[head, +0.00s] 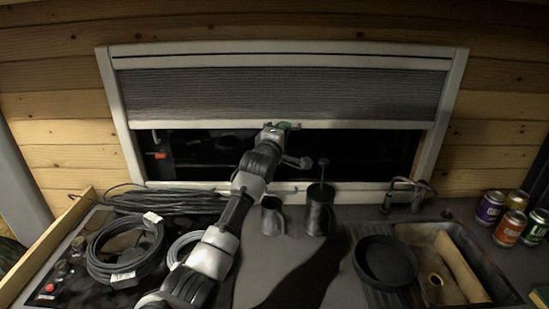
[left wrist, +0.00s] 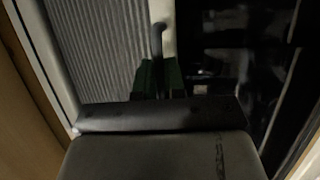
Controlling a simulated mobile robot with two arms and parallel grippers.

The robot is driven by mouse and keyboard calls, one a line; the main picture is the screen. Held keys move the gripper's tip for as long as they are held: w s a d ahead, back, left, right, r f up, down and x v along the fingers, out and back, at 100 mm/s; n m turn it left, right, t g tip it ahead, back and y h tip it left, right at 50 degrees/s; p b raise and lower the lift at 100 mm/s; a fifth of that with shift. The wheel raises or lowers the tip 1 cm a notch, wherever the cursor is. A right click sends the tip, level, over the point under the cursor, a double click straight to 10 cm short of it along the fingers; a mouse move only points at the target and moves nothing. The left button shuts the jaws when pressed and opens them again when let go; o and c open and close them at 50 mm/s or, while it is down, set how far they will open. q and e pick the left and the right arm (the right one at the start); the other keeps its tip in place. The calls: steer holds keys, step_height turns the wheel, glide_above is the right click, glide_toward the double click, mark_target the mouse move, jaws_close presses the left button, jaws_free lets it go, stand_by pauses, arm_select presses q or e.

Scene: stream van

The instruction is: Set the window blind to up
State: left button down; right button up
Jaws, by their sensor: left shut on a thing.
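The grey pleated window blind (head: 220,92) covers the upper part of the window, and dark glass (head: 360,158) shows below it. Its pale bottom bar (head: 350,124) hangs roughly mid-window, and the blind's pleats also show in the left wrist view (left wrist: 100,45). My left gripper (head: 279,127) reaches up to the middle of that bar and is shut on the blind's handle; the grip itself is mostly hidden. In the left wrist view the green fingertips (left wrist: 160,78) are close together at the bar, with a thin dark hooked piece (left wrist: 158,38) beyond them. My right gripper is not in view.
A white frame (head: 452,95) surrounds the window. Below stand a jug (head: 271,216), a taller dark pot (head: 319,212), a faucet (head: 405,190), a black pan (head: 385,262) and a sink (head: 445,255). Coiled cables (head: 125,250) lie left; several cans (head: 509,229) stand right.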

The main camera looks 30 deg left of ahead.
mark_target(290, 73)
arm_select(q)
step_height(290, 73, up, 7)
steer(key=shift+f+p, duration=0.2)
steer(key=shift+p, duration=1.05)
step_height(290, 73, up, 6)
steer(key=p, duration=0.3)
steer(key=shift+r, duration=0.2)
steer(key=shift+r+p, duration=0.25)
steer(key=shift+p, duration=0.05)
steer(key=shift+r, duration=0.25)
steer(key=c, duration=1.2)
jaws_free()
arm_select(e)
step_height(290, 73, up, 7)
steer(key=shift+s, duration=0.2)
arm_select(q)
steer(key=shift+s+f, duration=0.1)
steer(key=shift+s, duration=0.05)
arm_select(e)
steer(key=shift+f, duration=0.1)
